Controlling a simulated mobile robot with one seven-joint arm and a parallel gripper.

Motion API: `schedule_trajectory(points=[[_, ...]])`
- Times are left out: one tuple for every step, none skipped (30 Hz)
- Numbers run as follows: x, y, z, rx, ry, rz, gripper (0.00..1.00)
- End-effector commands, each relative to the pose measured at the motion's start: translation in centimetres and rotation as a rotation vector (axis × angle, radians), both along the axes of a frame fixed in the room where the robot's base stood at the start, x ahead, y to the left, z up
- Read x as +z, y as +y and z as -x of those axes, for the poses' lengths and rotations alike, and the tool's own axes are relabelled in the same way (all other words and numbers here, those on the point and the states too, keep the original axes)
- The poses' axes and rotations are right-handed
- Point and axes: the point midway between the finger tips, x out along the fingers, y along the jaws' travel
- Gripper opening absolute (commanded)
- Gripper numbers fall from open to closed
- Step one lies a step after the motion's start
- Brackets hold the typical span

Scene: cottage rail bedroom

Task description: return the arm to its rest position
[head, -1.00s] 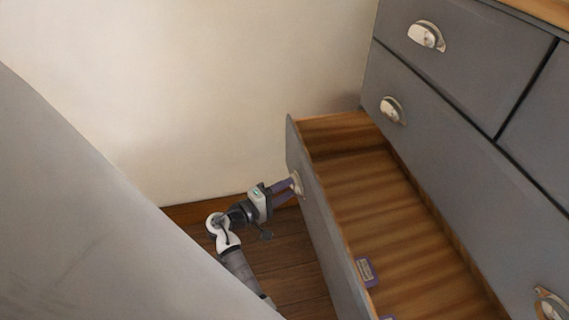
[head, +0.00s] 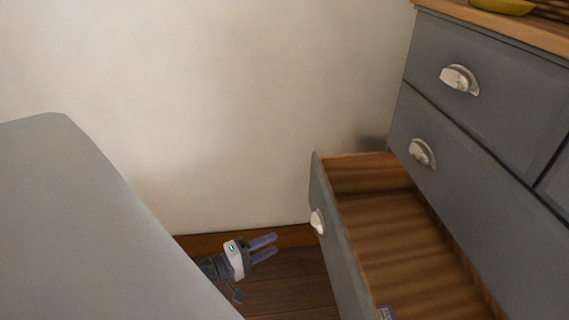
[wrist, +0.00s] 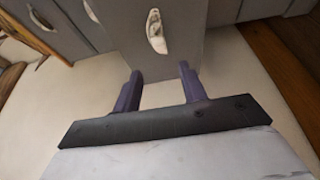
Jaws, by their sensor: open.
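My gripper (head: 264,248) is low near the wooden floor, left of the pulled-out drawer (head: 345,245). Its two purple fingers are apart with nothing between them, pointing right toward the drawer front. A gap separates the fingers from the drawer's pale cup handle (head: 318,222). In the wrist view, the open fingers (wrist: 160,88) point toward the drawer front, with the handle (wrist: 156,32) beyond them and clear of them. Most of my arm is hidden behind the grey surface at the left.
A large grey surface (head: 80,210) fills the left. The grey dresser (head: 480,150) stands at the right, its lower drawer open with a small purple item (head: 386,313) inside. A yellow dish (head: 500,6) sits on top. A strip of floor (head: 290,285) is bare.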

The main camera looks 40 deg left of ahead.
Motion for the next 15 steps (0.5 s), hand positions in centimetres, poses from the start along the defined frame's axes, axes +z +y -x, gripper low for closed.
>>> schedule_trajectory(points=[[0.0,0.2,0.6,0.002,0.000,0.000,0.42],[0.0,0.3,0.9,0.001,0.000,0.000,0.42],[0.0,0.3,1.1,0.001,0.000,0.000,0.42],[0.0,0.4,1.3,0.001,0.000,0.000,0.42],[0.0,0.4,1.5,0.001,0.000,0.000,0.42],[0.0,0.4,1.6,0.000,0.000,0.000,0.42],[0.0,0.4,1.6,0.000,0.000,0.000,0.42],[0.0,0.4,1.7,0.000,0.000,0.000,0.42],[0.0,0.4,1.7,-0.001,0.000,0.000,0.42],[0.0,0.4,1.7,-0.001,0.000,0.000,0.42],[0.0,0.4,1.7,-0.001,0.000,0.000,0.42],[0.0,0.4,1.7,-0.001,0.000,0.000,0.42],[0.0,0.4,1.6,-0.001,0.000,0.000,0.42],[0.0,0.4,1.6,-0.001,0.000,0.000,0.42],[0.0,0.4,1.6,-0.001,0.000,0.000,0.42]])
